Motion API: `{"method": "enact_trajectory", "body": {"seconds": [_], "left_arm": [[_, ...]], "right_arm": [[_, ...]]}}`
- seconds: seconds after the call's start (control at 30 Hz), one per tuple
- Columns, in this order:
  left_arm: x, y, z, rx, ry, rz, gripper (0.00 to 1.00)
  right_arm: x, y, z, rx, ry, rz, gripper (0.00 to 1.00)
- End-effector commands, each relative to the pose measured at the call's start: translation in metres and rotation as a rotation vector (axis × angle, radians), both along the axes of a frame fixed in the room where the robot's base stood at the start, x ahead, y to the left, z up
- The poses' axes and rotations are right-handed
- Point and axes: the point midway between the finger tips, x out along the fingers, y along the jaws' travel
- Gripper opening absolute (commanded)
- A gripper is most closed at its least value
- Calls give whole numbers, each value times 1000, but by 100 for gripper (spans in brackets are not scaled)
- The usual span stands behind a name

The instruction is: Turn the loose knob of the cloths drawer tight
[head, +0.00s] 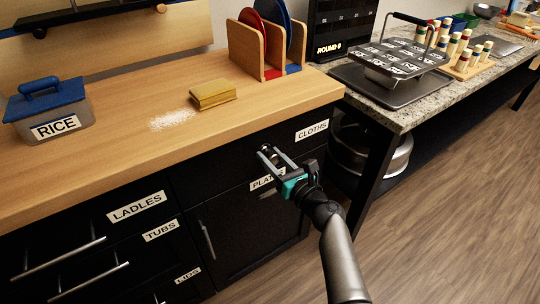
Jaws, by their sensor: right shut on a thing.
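The cloths drawer (240,150) is a black drawer front under the wooden counter, with a white CLOTHS label (311,130) at its right end. Its small knob (266,148) shows at the fingertips of my right gripper (270,156). The right gripper is shut on the knob, with a finger on either side of it. The fingers and the knob's small size hide how it sits against the drawer front. The drawer looks closed. My left gripper is not in view.
A PLATES label, partly hidden by my gripper, sits below. On the counter (110,170) are a RICE box (50,108), a yellow sponge (212,94), spilled white grains (172,121) and a plate rack (243,48). A granite counter (412,113) holds trays at right. Open floor lies in front.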

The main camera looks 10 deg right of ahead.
Motion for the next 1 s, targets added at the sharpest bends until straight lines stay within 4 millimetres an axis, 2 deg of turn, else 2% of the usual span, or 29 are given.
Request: {"method": "enact_trajectory", "body": {"seconds": [0.23,0.6,1.0], "left_arm": [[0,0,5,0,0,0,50],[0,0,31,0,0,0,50],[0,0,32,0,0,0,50]], "right_arm": [[0,-1,2,40,15,-4,0],[1,-2,2,356,131,-4,0],[1,-2,0,392,144,-4,0]]}}
